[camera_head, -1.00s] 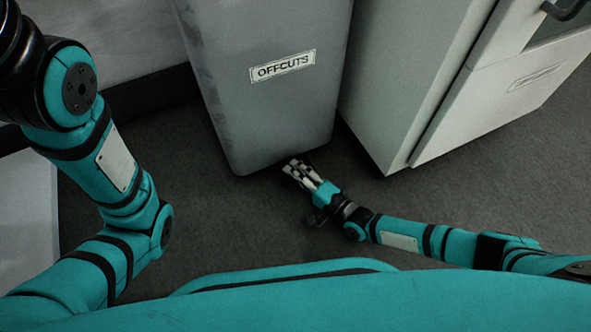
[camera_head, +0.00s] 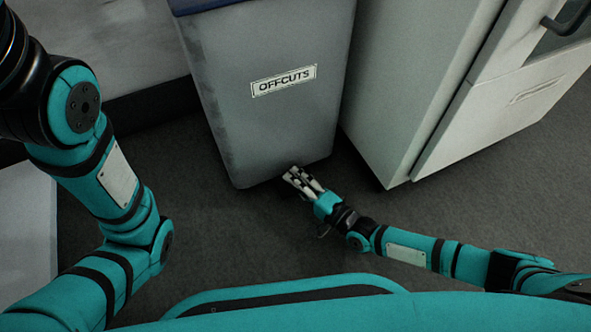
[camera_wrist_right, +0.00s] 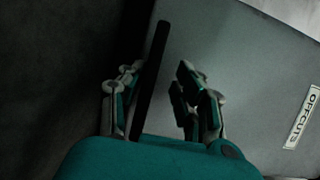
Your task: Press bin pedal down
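The grey bin (camera_head: 275,125) with an OFFCUTS label stands upright in front of me. My right gripper (camera_head: 293,174) is low by the floor at the bin's bottom front edge. In the right wrist view, the two fingers of this gripper (camera_wrist_right: 158,98) stand apart. A thin dark bar (camera_wrist_right: 155,70), which looks like the pedal, lies between them along the bin's base. I cannot tell whether the fingers touch it or whether it is pressed. In the head view the pedal is not clearly seen. My left arm comes in at the left, and its gripper is out of view.
A pale cabinet (camera_head: 420,90) with a dark handle stands close on the bin's right. A light grey unit (camera_head: 95,40) stands at the back left. Dark floor (camera_head: 480,225) is clear in front of the cabinet.

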